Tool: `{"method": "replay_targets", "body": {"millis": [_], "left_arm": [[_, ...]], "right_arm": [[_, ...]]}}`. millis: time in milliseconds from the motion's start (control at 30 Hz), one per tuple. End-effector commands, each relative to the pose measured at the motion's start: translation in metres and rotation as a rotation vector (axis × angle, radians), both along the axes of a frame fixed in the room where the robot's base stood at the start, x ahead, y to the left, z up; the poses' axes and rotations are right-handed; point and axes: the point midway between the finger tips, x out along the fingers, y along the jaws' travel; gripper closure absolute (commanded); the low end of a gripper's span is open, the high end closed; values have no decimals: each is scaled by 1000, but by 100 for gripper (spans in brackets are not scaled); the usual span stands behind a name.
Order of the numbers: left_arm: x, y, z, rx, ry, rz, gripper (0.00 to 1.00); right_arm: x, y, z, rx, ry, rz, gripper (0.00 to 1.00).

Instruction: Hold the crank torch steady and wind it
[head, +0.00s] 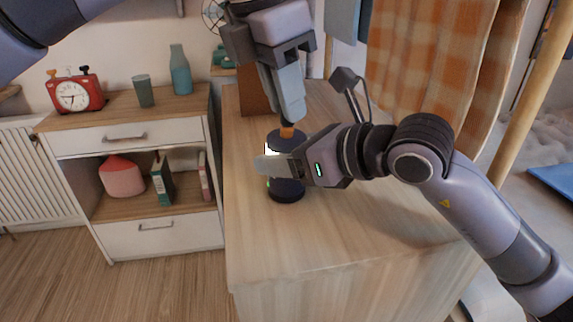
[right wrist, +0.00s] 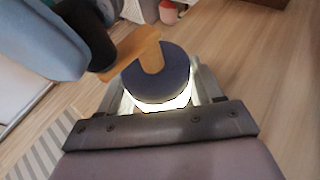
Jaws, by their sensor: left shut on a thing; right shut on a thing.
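The crank torch (head: 287,187) stands upright on the wooden worktop, dark blue with a lit white band. Its round dark top (right wrist: 157,78) and glowing band show in the right wrist view. My right gripper (head: 277,168) is shut around the torch's body from the right. An orange crank arm (right wrist: 128,56) sits on the top, with a dark knob at its outer end. My left gripper (head: 290,112) comes down from above and is shut on the crank knob (right wrist: 88,38). The fingers hide part of the knob and of the torch's middle.
The worktop (head: 330,225) is clear in front of the torch. A brown upright panel (head: 253,92) and a dark lamp-like thing (head: 347,82) stand behind. A lower cabinet at left carries a red clock (head: 75,92), a cup (head: 144,92) and a bottle (head: 180,72).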

Motion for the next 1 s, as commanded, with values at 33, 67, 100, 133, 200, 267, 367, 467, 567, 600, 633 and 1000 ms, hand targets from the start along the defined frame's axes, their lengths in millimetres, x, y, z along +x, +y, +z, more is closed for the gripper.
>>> {"method": "replay_targets", "body": {"millis": [33, 67, 100, 133, 200, 267, 367, 467, 567, 600, 633, 1000], "left_arm": [[-1, -2, 0, 0, 2, -2, 100], [0, -2, 0, 0, 2, -2, 100], [0, -3, 0, 0, 2, -2, 100], [0, -3, 0, 0, 1, -1, 100], [0, -3, 0, -1, 1, -1, 100], [0, -3, 0, -1, 1, -1, 100], [0, -3, 0, 0, 1, -1, 100], [0, -3, 0, 0, 1, -1, 100], [0, -3, 0, 0, 1, -1, 58], [0, -3, 0, 0, 1, -1, 51], [0, -3, 0, 0, 1, -1, 51], [-1, -1, 9, -1, -2, 1, 51]], "right_arm": [[0, 0, 1, 1, -1, -1, 70], [0, 0, 1, 1, -1, -1, 70], [0, 0, 1, 1, -1, -1, 70], [0, 0, 1, 1, -1, -1, 70], [0, 0, 1, 1, -2, -1, 70], [0, 0, 1, 1, -2, -1, 70], [0, 0, 1, 1, -2, -1, 70], [0, 0, 1, 1, -2, -1, 70], [0, 0, 1, 1, -2, -1, 70], [0, 0, 1, 2, -1, 0, 70], [0, 0, 1, 2, -1, 0, 70], [0, 0, 1, 1, -2, 0, 70]]}}
